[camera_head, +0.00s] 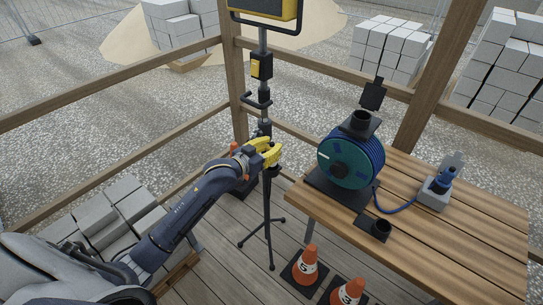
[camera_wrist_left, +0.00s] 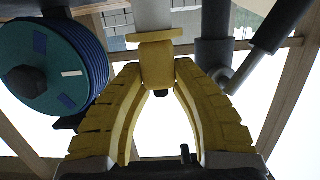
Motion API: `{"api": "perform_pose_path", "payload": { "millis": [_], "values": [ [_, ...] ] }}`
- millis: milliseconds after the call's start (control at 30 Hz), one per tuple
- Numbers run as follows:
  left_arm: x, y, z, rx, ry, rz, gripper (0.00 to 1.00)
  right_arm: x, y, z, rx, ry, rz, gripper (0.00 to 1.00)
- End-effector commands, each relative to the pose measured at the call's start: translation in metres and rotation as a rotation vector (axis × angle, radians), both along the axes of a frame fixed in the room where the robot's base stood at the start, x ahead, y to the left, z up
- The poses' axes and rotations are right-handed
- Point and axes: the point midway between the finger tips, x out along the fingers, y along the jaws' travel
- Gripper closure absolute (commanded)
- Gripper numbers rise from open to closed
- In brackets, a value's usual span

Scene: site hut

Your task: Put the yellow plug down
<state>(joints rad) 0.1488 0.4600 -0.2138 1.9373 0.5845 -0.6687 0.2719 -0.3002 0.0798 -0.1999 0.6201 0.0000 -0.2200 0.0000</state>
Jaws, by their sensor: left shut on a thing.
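My left gripper (camera_head: 268,152) has yellow fingers and is in front of the tripod pole, left of the wooden table (camera_head: 460,236). In the left wrist view the gripper (camera_wrist_left: 157,78) is shut on the yellow plug (camera_wrist_left: 157,62), whose flange and grey-white body reach away from the fingertips. In the head view the plug is hard to tell from the yellow fingers. Black cup-like holders stand on the cable reel (camera_head: 360,122) and on a flat plate at the table's front (camera_head: 377,230); both look empty. My right gripper is not in view.
A light stand (camera_head: 268,215) with a yellow box (camera_head: 262,67) rises close behind my gripper. A reel of blue cable (camera_head: 350,160) stands on the table; a blue plug (camera_head: 441,179) sits in a grey socket box. Orange cones (camera_head: 306,265) stand before the table.

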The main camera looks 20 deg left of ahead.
Motion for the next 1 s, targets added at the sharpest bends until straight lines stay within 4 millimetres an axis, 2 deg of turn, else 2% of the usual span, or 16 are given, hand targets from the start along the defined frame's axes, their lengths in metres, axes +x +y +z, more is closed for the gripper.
{"api": "perform_pose_path", "payload": {
  "millis": [400, 967, 1000],
  "values": [
    [0.000, 0.000, -0.037, 0.000, 0.000, 0.001, 1.00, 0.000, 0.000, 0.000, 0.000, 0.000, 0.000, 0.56],
    [0.000, 0.000, -0.044, 0.001, 0.000, 0.000, 1.00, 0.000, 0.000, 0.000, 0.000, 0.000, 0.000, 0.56],
    [0.000, 0.000, -0.044, 0.001, 0.000, 0.000, 0.70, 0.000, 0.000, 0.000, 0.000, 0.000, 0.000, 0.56]
  ]
}}
